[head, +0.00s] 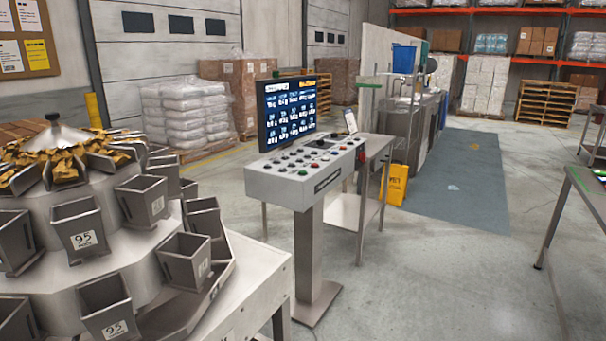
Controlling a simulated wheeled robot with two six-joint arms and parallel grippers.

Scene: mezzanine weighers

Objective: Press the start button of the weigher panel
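The weigher panel (318,183) is a grey slanted console on a single pedestal (309,255), near the middle of the head view. The labels are too small to read, so I cannot tell which one is the start button. A lit screen (290,112) stands at the panel's back. Neither of my grippers is in view, and nothing touches the panel.
A multihead weigher (100,185) with steel buckets fills the left foreground, its table corner close to the pedestal. A steel table (375,170) stands behind the panel, with a yellow wet-floor sign (394,185) nearby. Floor (430,270) right of the pedestal is clear, up to a table (590,195) at far right.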

